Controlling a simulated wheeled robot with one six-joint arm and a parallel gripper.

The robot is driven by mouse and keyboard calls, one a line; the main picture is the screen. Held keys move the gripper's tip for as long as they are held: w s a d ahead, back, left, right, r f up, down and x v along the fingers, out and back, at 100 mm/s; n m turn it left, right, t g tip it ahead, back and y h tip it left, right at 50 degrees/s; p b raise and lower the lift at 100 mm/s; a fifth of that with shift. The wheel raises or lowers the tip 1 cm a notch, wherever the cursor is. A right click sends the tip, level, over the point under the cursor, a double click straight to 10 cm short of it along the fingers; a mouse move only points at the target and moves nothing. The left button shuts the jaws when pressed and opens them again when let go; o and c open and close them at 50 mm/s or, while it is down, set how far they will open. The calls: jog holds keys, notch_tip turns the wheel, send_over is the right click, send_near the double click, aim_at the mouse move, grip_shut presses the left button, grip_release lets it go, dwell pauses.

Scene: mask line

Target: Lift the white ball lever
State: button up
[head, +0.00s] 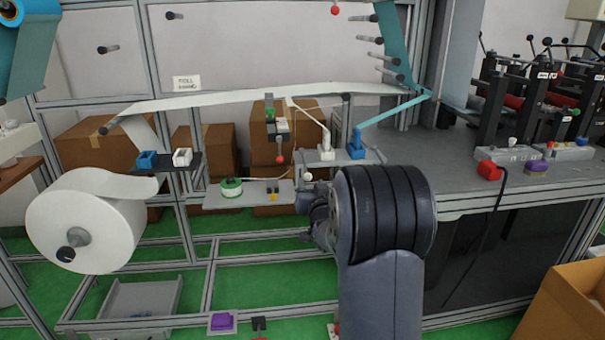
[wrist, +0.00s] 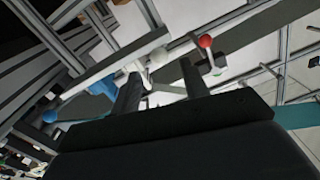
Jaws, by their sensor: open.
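A white ball (head: 307,176) shows just below the white lever's base (head: 326,154), in front of the bench frame. In the wrist view the white ball (wrist: 161,56) appears between the two fingertips, with a pale stem running left from it. My gripper (wrist: 159,70) is open, its dark fingers apart on either side of the ball as seen in this view. I cannot tell whether either finger touches it. In the head view my arm hides much of the gripper (head: 309,197), which is close below the ball.
A blue lever base (head: 356,150) stands just right of the white one; its blue ball (wrist: 49,116) shows in the wrist view. A red ball (head: 281,160) hangs to the left. A small tray (head: 215,200) holds a tape roll. A large white roll (head: 85,215) is far left.

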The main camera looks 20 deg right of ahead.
aim_at(306, 169)
jog(key=x, duration=0.9)
jog(key=shift+w, duration=0.15)
jog(key=shift+c, duration=0.5)
grip_shut()
